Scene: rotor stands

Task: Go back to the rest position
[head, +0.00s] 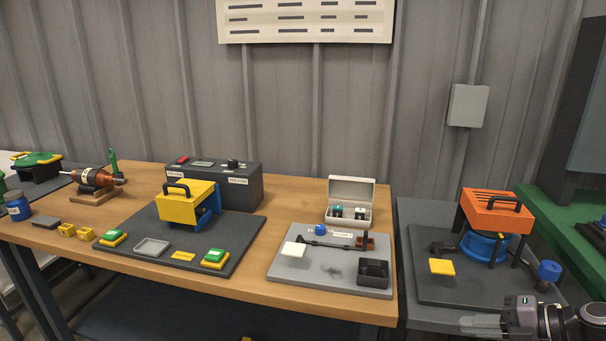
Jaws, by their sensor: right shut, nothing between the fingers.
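My right gripper (482,326) shows at the bottom right corner of the head view. Its fingers point left and are shut with nothing between them. It is in front of the dark stand board on the right, apart from the objects there. My left gripper is not in the view.
A wooden table (345,307) carries a grey board (297,267), a dark mat (215,262) with a yellow-covered stand (187,204), and a grey control box (229,190). An orange-topped rotor stand (492,211) and a blue knob (549,270) are close behind my right gripper.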

